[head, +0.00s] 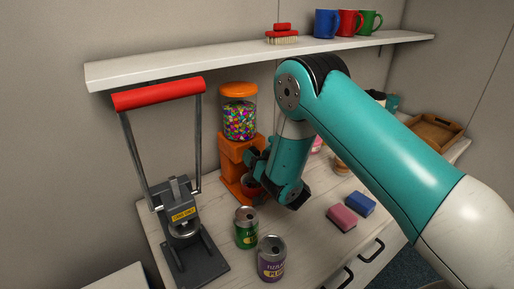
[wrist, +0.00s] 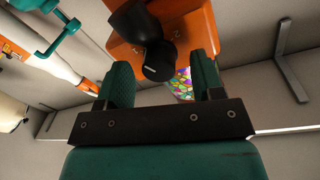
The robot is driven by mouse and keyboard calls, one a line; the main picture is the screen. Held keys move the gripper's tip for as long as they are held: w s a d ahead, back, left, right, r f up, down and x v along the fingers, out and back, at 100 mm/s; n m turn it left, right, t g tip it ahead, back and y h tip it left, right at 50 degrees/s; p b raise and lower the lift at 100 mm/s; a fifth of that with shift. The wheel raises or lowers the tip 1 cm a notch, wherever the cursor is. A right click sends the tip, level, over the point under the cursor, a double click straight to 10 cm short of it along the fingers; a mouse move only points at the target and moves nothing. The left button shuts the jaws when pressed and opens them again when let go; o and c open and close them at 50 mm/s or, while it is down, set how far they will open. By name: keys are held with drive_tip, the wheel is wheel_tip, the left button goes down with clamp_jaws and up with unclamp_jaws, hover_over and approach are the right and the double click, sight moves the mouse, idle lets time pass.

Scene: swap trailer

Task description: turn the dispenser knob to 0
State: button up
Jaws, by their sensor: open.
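The orange dispenser (head: 230,162) stands on the counter against the wall, with a clear jar of coloured candies (head: 239,118) under an orange lid. My gripper (head: 256,168) is in front of the dispenser's body and hides part of it. In the wrist view the dispenser's orange front (wrist: 190,25) fills the top, with its black knob (wrist: 158,62) sticking out. My open gripper (wrist: 163,82) has one finger on each side of the knob, with gaps showing. Marks show on the orange face, but the knob's setting cannot be read.
A can crusher with a red handle (head: 158,93) stands at left. A green can (head: 246,228) and a purple can (head: 271,258) stand in front of the dispenser. Pink (head: 342,218) and blue (head: 361,204) sponges lie at right. A shelf (head: 200,68) runs above.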

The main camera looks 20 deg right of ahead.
drive_tip(key=shift+w, duration=0.15)
drive_tip(key=shift+c, duration=0.3)
drive_tip(key=c, duration=0.9)
drive_tip(key=shift+o, duration=0.2)
drive_tip(key=shift+f, duration=0.1)
drive_tip(key=shift+n+t+b, duration=0.3)
drive_tip(key=shift+n+b, duration=1.2)
drive_tip(key=shift+n, duration=1.7)
